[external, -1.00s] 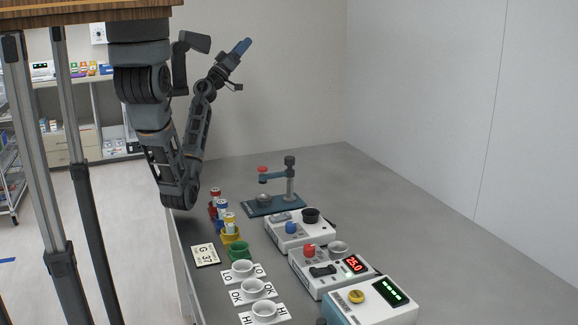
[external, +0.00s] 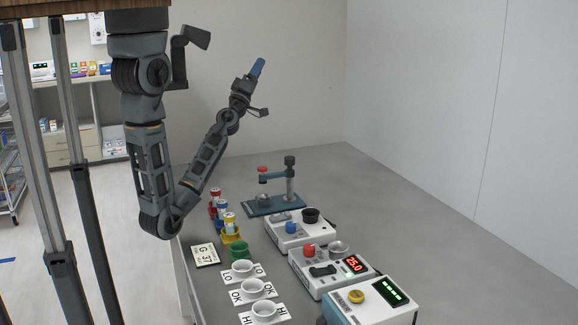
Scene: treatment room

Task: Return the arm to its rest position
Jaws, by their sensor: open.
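My arm hangs down from under the wooden top at the upper left, bends at a low elbow beside the grey bench's left edge, and rises to the right. My gripper (external: 257,68) is at the raised end of the arm, blue-tipped and pointing up, well above the bench (external: 420,215). It is open, and nothing shows in it. The gap between its fingers is too small to make out from here.
Under the arm stand several coloured vials (external: 222,213), a G 37 card (external: 205,255), a green cup (external: 239,251) and white cups (external: 254,287) on LO, OK and HI cards. A press stand (external: 289,182) and white devices (external: 330,272) stand further right. The bench's right side is clear.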

